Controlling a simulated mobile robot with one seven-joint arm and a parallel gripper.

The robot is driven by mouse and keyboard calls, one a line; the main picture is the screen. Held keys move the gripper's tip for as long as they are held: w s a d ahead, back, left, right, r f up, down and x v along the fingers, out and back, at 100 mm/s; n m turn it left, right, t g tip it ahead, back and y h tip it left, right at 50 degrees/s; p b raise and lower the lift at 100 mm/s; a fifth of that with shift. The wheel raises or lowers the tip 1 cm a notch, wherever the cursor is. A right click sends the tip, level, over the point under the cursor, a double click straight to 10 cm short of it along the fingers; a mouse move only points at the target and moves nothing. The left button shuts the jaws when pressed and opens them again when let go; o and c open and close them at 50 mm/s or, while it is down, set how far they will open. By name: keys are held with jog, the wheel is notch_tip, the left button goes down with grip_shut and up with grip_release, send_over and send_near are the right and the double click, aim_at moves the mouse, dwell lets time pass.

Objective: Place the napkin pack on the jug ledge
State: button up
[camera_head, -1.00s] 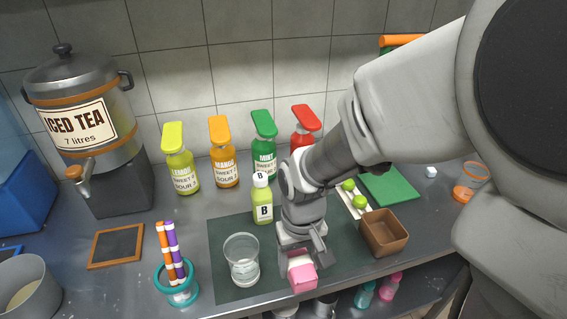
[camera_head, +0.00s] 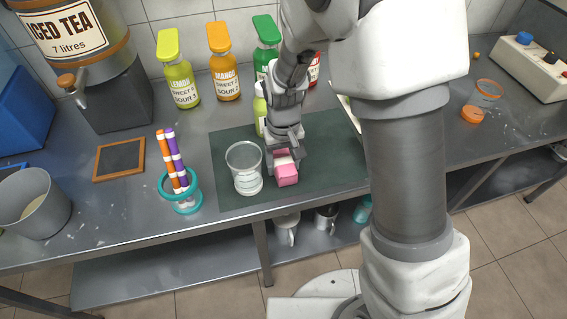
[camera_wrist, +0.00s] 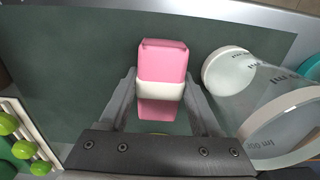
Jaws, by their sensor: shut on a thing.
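The napkin pack (camera_head: 287,175) is a pink block with a white band. My gripper (camera_head: 285,155) is shut on it, above the front part of the dark green mat on the counter. In the wrist view the pack (camera_wrist: 162,78) lies between the two fingers (camera_wrist: 163,105), which press its sides around the white band. I cannot tell whether its underside touches the mat. Below the counter is a grey lower shelf (camera_head: 180,255). Two metal jugs, one (camera_head: 287,228) and another (camera_head: 326,216), show at this lower level, partly hidden by the counter. Which surface is the jug ledge is not marked.
A clear glass beaker (camera_head: 244,168) stands close left of the pack. A teal ring holder (camera_head: 181,190) with striped sticks is farther left. Syrup bottles, including a yellow-capped one (camera_head: 178,75), line the back. The counter's front edge is near the pack.

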aim_at(284, 161)
jog(key=shift+f, duration=0.2)
jog(key=o, duration=1.4)
jog(key=shift+o, duration=0.2)
jog(key=shift+r, duration=0.1)
notch_tip(284, 161, up, 12)
jog(key=p, duration=0.9)
